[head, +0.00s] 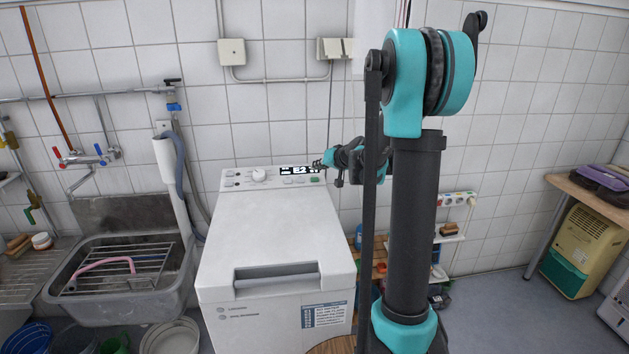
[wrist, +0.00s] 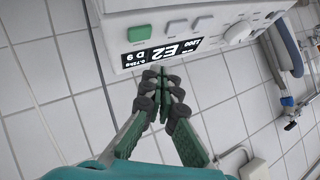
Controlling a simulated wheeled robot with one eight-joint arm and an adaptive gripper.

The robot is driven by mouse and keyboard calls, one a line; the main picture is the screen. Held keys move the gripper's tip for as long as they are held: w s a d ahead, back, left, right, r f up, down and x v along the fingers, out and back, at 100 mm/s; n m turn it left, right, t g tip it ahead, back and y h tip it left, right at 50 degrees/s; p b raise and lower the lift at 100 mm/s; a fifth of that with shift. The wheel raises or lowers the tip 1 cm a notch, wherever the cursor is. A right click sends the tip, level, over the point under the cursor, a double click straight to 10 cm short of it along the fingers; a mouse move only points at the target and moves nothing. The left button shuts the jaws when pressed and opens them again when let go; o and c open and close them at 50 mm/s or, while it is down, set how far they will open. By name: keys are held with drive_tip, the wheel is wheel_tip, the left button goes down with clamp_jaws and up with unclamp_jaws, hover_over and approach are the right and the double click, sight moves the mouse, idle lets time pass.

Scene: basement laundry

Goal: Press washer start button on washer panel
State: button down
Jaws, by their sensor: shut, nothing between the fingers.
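The white top-loading washer (head: 275,230) stands against the tiled wall. Its control panel (head: 228,182) runs along the back of the top, with a lit display (head: 299,171) reading E2 and a round knob (head: 259,175). A small green button (head: 314,180), which looks like the start button, sits below the display's right end. My gripper (head: 318,164) is shut and empty beside the display's right end. In the wrist view my gripper (wrist: 164,88) points at the edge of the panel by the upside-down display (wrist: 163,53). I cannot tell whether the fingertips touch the panel.
A metal sink (head: 120,285) with a rack and pink hose is left of the washer, with a grey drain hose (head: 182,165) between. A low shelf with bottles and a power strip (head: 457,199) is at right.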

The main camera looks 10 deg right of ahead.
sight(310, 176)
drive_tip(key=shift+w+f, duration=0.25)
drive_tip(key=shift+f, duration=0.55)
drive_tip(key=shift+w+f, duration=0.2)
drive_tip(key=shift+f, duration=0.55)
drive_tip(key=shift+f, duration=0.1)
drive_tip(key=shift+w+f, duration=0.1)
drive_tip(key=shift+f, duration=0.2)
drive_tip(key=shift+w+f, duration=0.1)
drive_tip(key=shift+f, duration=0.2)
idle(1.0)
drive_tip(key=shift+r, duration=0.1)
drive_tip(key=shift+s+r, duration=0.2)
drive_tip(key=shift+r, duration=0.45)
drive_tip(key=shift+r, duration=0.1)
drive_tip(key=shift+s+r, duration=0.25)
drive_tip(key=shift+r, duration=0.5)
drive_tip(key=shift+s+r, duration=0.2)
drive_tip(key=shift+r, duration=0.6)
drive_tip(key=shift+s+r, duration=0.25)
drive_tip(key=shift+r, duration=0.5)
